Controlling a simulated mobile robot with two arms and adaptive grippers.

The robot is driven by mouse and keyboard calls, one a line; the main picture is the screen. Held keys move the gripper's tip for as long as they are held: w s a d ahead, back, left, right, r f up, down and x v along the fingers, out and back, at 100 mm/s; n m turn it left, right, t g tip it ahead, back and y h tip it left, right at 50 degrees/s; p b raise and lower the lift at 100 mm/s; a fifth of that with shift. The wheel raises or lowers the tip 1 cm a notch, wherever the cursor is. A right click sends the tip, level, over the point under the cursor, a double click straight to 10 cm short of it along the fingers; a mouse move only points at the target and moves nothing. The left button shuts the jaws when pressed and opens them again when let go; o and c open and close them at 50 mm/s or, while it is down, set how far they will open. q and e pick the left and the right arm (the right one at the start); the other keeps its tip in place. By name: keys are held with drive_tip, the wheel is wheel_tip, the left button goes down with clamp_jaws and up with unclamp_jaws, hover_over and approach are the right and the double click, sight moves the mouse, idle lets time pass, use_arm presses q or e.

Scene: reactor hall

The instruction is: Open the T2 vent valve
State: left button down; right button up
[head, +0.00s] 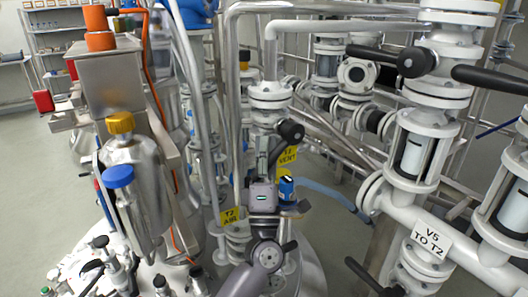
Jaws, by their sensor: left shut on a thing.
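The T2 vent valve is on a white flanged vertical pipe (270,98) in the middle of the head view. Its black handle (290,131) has a round end and sits just right of the pipe. A yellow tag (287,158), apparently reading T2 VENT, hangs below it, partly covered. My left gripper (270,150) reaches up from below, with its fingers shut on the black handle. The fingers hide part of the valve, and the exact contact is hard to see. My right gripper is out of view.
A yellow T2 AIR tag (231,218) hangs left of my left wrist. A V5 TO T2 pipe (430,238) with black lever handles (405,61) crowds the right. Open floor shows at far left.

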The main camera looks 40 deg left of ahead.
use_arm(q)
drive_tip(key=shift+d+f, duration=0.15)
drive_tip(key=shift+f, duration=0.05)
drive_tip(key=c, duration=2.1)
unclamp_jaws()
drive_tip(key=o, duration=0.4)
drive_tip(key=shift+s+d+r, duration=0.15)
drive_tip(key=shift+s+r, duration=0.15)
drive_tip(key=shift+r, duration=0.05)
drive_tip(key=shift+o, duration=0.9)
drive_tip(key=shift+w, duration=0.1)
